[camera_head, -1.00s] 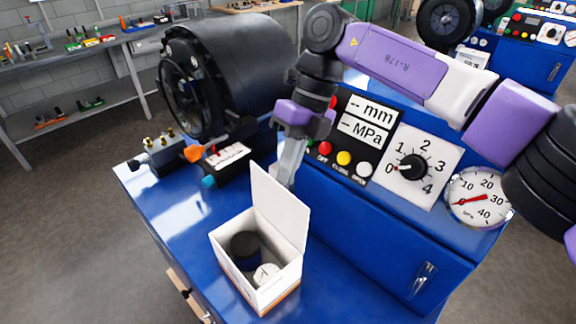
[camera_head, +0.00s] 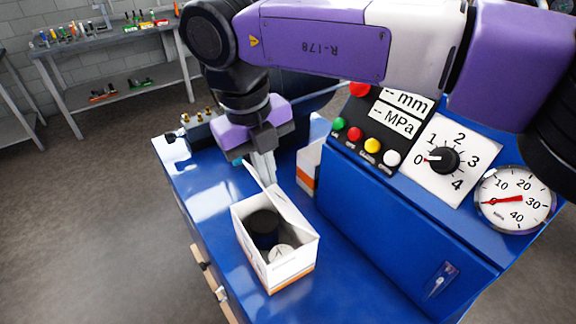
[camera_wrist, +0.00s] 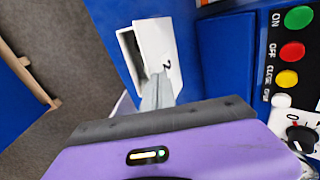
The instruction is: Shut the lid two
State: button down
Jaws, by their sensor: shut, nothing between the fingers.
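A white open-top box (camera_head: 272,262) with an orange bottom edge stands on the blue bench top. Its lid (camera_head: 288,208) leans partway over the opening, and the box is not closed. In the wrist view the lid (camera_wrist: 158,48) bears a "2", and a dark gap shows beside it. A black cylinder (camera_head: 264,222) and a round white-faced item (camera_head: 282,252) sit inside. My gripper (camera_head: 265,178) is shut and empty, pointing down at the lid's far edge. In the wrist view its fingertips (camera_wrist: 157,84) overlap the lid's lower part; I cannot tell whether they touch.
A second white box (camera_head: 309,170) with an orange stripe stands behind, close to the blue console (camera_head: 395,215). The console carries buttons, a dial (camera_head: 442,160) and a gauge (camera_head: 514,199). Brass-topped fittings (camera_head: 197,122) lie at the bench's far left. Bench top left of the box is clear.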

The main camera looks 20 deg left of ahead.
jog(key=s+a+f+b, duration=0.3)
jog(key=f+b, duration=0.1)
jog(key=f, duration=0.2)
jog(key=s+a+f+b, duration=0.3)
jog(key=f, duration=0.3)
jog(key=shift+s+b, duration=0.35)
jog(key=shift+w, duration=0.1)
dwell(0.3)
